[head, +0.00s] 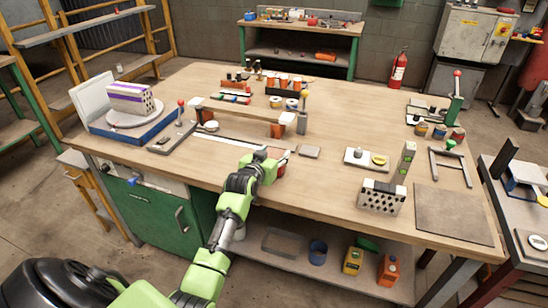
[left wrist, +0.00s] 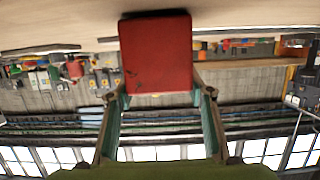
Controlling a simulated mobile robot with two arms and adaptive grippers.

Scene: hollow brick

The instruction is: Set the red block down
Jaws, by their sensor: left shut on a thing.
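My left gripper (head: 277,160) is shut on the red block (head: 282,169) over the front part of the wooden workbench (head: 330,190). The arm and gripper hide part of the block in the head view. In the left wrist view the red block (left wrist: 156,55) is large and sits between the two fingers, with its dark edge toward the bench top. Whether the block touches the bench cannot be told. My right gripper is not in view.
A small grey-brown plate (head: 309,152) lies just right of the gripper. A raised wooden plank (head: 238,110) stands behind it. A perforated hollow brick (head: 381,196) and a white tray (head: 366,158) are farther right. The bench front right of the gripper is mostly bare.

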